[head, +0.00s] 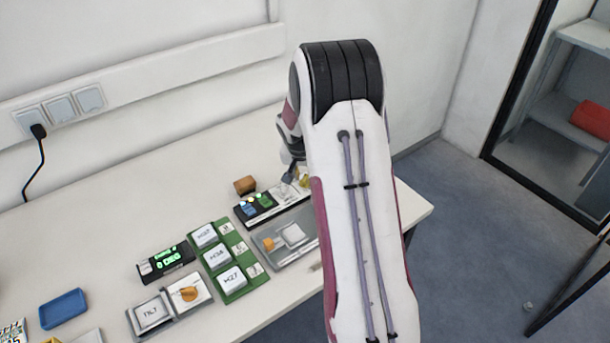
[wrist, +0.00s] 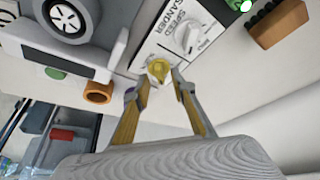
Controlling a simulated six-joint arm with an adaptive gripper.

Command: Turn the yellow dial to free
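The small yellow dial (wrist: 159,71) sits at the lower end of the white sander panel (wrist: 165,38) in the wrist view. Its pointer direction and any free mark are too small to read. My gripper (wrist: 162,82) has its two fingertips apart, one on each side of the dial. The left fingertip is very close to the dial; a narrow gap seems to show on the right. I cannot tell whether either touches it. In the head view the yellow dial (head: 304,181) shows in part beside my arm, which hides most of the gripper.
A brown block (wrist: 279,24) and an orange ring-shaped part (wrist: 98,93) lie to the sides. In the head view, green button panels (head: 236,274), a tilt panel (head: 150,314) and a blue tray (head: 63,308) are at left.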

